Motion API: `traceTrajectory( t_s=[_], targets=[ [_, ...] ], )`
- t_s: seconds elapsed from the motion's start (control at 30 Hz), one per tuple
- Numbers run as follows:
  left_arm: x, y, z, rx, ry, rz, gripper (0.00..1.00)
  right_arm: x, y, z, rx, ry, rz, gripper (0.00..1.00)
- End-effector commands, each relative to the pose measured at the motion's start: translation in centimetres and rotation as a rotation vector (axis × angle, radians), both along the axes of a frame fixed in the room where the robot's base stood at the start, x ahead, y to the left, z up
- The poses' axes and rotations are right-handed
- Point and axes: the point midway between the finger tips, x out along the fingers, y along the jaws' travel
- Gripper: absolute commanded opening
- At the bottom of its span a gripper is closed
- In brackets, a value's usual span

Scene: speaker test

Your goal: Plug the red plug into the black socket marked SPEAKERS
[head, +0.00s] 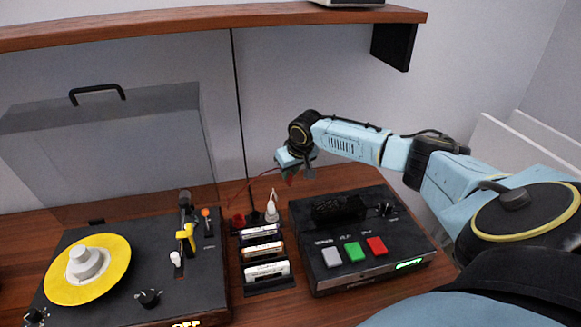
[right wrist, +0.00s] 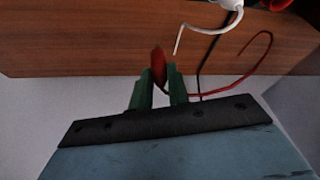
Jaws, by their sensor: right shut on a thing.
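My right gripper (head: 296,168) is raised above the table behind the black deck. In the right wrist view its green fingers (right wrist: 156,90) are shut on the red plug (right wrist: 158,66). A red cable (right wrist: 262,58) curves away from the plug; it also shows thinly in the head view (head: 245,184). A red socket-like piece (head: 238,220) and an upright white plug (head: 271,209) stand at the back of the table, left of the gripper and lower. A small dark area lies between them; I cannot read any SPEAKERS mark or make out the black socket. My left gripper is out of view.
A black deck (head: 345,270) with grey, green and red buttons stands below the gripper. A rack of cassettes (head: 264,262) is left of it. A record player with a yellow disc (head: 112,258) and raised clear lid (head: 110,150) is further left. A wooden shelf (head: 220,22) hangs above.

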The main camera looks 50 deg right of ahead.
Motion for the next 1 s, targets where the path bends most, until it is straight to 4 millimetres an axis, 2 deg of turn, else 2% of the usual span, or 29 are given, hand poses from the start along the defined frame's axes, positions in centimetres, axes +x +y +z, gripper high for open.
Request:
traceTrajectory(
  t_s=[0.07,0.17,0.4,0.6,0.73,1.0],
  targets=[
    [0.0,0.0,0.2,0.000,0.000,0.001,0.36,0.0,0.2,0.1,0.001,0.001,0.001,0.00],
    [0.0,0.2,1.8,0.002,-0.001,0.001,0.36,0.2,2.2,0.7,0.001,0.008,0.005,0.00],
    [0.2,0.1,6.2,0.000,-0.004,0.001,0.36,0.4,8.6,2.3,-0.003,0.014,0.006,0.00],
    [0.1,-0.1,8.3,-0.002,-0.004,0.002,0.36,0.3,12.5,3.0,-0.001,0.004,0.002,0.00],
    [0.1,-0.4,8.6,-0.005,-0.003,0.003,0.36,0.3,13.6,3.1,0.000,0.000,0.001,0.00],
    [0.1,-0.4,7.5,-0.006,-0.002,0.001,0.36,0.3,13.7,2.2,-0.001,-0.001,0.000,0.00]
  ],
)
